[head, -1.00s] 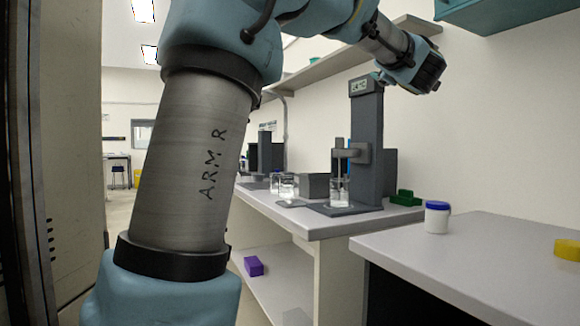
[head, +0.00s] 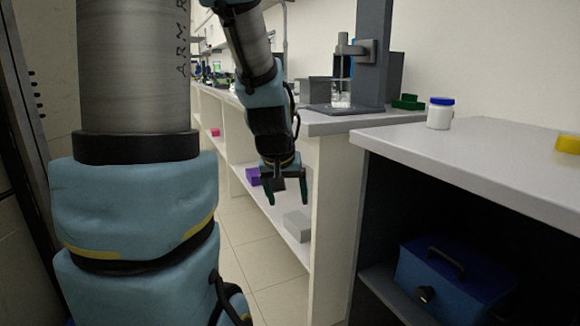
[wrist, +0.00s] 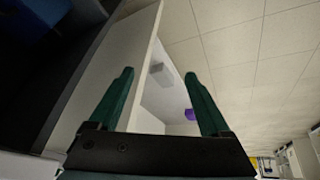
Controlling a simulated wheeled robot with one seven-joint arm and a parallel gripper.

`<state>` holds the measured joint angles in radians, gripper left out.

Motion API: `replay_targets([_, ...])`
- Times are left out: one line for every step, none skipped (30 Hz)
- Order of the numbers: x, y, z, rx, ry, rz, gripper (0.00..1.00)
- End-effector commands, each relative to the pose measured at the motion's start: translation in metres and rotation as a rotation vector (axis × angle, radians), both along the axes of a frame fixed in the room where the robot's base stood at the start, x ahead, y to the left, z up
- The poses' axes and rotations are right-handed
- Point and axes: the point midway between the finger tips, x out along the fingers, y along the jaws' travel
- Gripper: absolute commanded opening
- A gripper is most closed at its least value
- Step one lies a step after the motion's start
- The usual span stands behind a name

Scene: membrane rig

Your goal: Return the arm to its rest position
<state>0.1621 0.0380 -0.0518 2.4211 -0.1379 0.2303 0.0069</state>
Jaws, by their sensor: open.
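My gripper (head: 287,190) hangs low in the head view, pointing down in front of the open shelf below the bench. Its two dark green fingers are spread with nothing between them. In the wrist view my gripper (wrist: 158,92) also shows open and empty. My arm runs down the left and centre of the head view. The rest position itself is not marked in any view.
A bench (head: 345,124) carries a stirrer stand (head: 372,60) and a beaker (head: 341,97). A nearer counter (head: 480,165) holds a white jar (head: 440,113). Below are a blue box (head: 450,280), a purple box (head: 253,176) and a grey box (head: 298,226). The tiled floor (head: 265,285) is clear.

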Motion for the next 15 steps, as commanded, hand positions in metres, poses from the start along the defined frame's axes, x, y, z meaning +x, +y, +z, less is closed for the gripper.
replay_targets([-0.016,0.012,-0.014,0.021,0.051,0.003,0.81])
replay_targets([-0.025,0.018,-0.020,0.034,0.080,0.002,0.81])
replay_targets([-0.038,0.026,-0.028,0.047,0.119,0.002,0.81])
replay_targets([-0.046,0.031,-0.033,0.058,0.144,0.002,0.81])
replay_targets([-0.055,0.037,-0.039,0.068,0.171,0.001,0.81])
replay_targets([-0.066,0.043,-0.044,0.080,0.204,0.001,0.81])
replay_targets([-0.074,0.048,-0.049,0.089,0.228,0.001,0.81])
replay_targets([-0.083,0.053,-0.053,0.097,0.254,0.002,0.81])
replay_targets([-0.094,0.059,-0.058,0.109,0.285,0.001,0.81])
replay_targets([-0.103,0.063,-0.061,0.117,0.310,0.002,0.81])
replay_targets([-0.101,0.062,-0.049,0.116,0.306,0.001,0.81])
replay_targets([-0.100,0.061,-0.039,0.115,0.303,0.000,0.81])
replay_targets([-0.099,0.061,-0.034,0.115,0.302,0.000,0.81])
replay_targets([-0.099,0.061,-0.029,0.115,0.302,0.000,0.81])
replay_targets([-0.099,0.061,-0.023,0.115,0.301,0.000,0.81])
